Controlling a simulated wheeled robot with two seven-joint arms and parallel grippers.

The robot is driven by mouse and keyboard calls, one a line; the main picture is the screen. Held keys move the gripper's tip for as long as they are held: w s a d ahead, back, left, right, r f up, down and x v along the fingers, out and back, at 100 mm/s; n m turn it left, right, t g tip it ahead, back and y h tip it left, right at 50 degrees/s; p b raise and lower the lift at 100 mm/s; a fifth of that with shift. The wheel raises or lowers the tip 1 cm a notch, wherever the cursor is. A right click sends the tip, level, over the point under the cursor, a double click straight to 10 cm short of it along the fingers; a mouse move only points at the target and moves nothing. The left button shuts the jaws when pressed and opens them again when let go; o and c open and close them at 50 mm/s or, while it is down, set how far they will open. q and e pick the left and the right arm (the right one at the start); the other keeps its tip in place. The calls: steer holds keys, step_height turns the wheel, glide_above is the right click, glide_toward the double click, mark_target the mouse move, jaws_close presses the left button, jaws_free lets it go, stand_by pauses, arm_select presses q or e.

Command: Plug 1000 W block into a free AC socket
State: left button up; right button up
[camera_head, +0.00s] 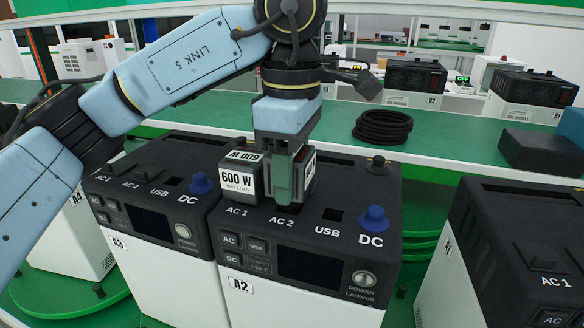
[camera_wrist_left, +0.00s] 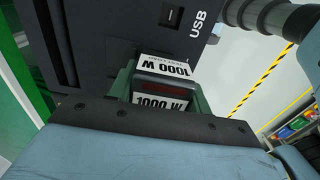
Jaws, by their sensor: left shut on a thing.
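My left gripper (camera_head: 284,184) points down over the AC 2 position of the power station A2 (camera_head: 325,232). Its green fingers are shut on the 1000 W block (camera_wrist_left: 166,90), whose two white labels show in the left wrist view. In the head view the fingers mostly hide this block, and only its dark side and a label edge show. The block is at the A2 top panel; I cannot tell whether it is fully seated. A 600 W block (camera_head: 238,178) stands upright at AC 1 of A2, close beside the left gripper. My right gripper is not in view.
Power station A3 (camera_head: 150,215) stands left of A2, another station (camera_head: 520,235) at the right. Blue DC knobs (camera_head: 373,218) rise from the tops. Behind is a green bench (camera_head: 450,140) with a black cable coil (camera_head: 382,127) and more units (camera_head: 415,80).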

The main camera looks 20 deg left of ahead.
arm_select(q)
steer(key=shift+f+b, duration=0.35)
steer(key=shift+f, duration=0.1)
steer(key=o, duration=1.4)
